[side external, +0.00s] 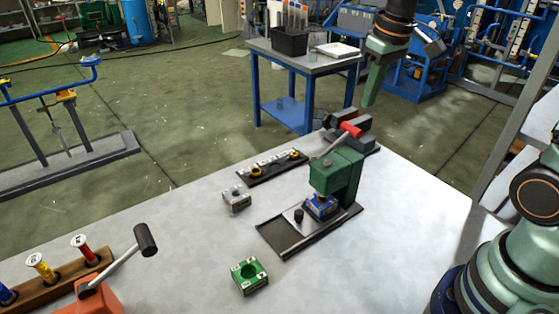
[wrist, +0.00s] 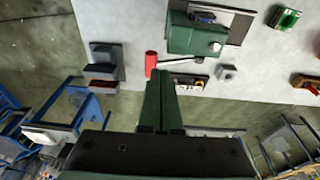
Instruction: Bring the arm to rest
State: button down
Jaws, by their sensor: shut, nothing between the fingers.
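My gripper (side external: 369,101) hangs in the air at the upper right of the side external view, pointing down, clear of the white table (side external: 190,245). Its green fingers are together in the wrist view (wrist: 160,76), with nothing between them. The green press (side external: 338,175) stands on the table below and to the left of my gripper. Its lever has a red handle (side external: 351,129), which also shows just beyond my fingertips in the wrist view (wrist: 151,64). A blue block (side external: 321,207) sits under the press head.
On the table are a green block (side external: 249,276), a small grey block (side external: 237,200), a black strip with orange knobs (side external: 271,168), a wooden rack (side external: 62,281) of coloured pieces and an orange-based lever (side external: 98,297). A blue-legged bench (side external: 300,62) stands behind. Air around my gripper looks open.

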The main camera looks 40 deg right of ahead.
jog(key=s+a+t, duration=0.3)
jog(key=s+a, duration=0.1)
jog(key=s, duration=0.4)
jog(key=shift+s+f+t, duration=0.15)
jog(key=shift+f+t, duration=0.1)
jog(key=shift+t, duration=0.05)
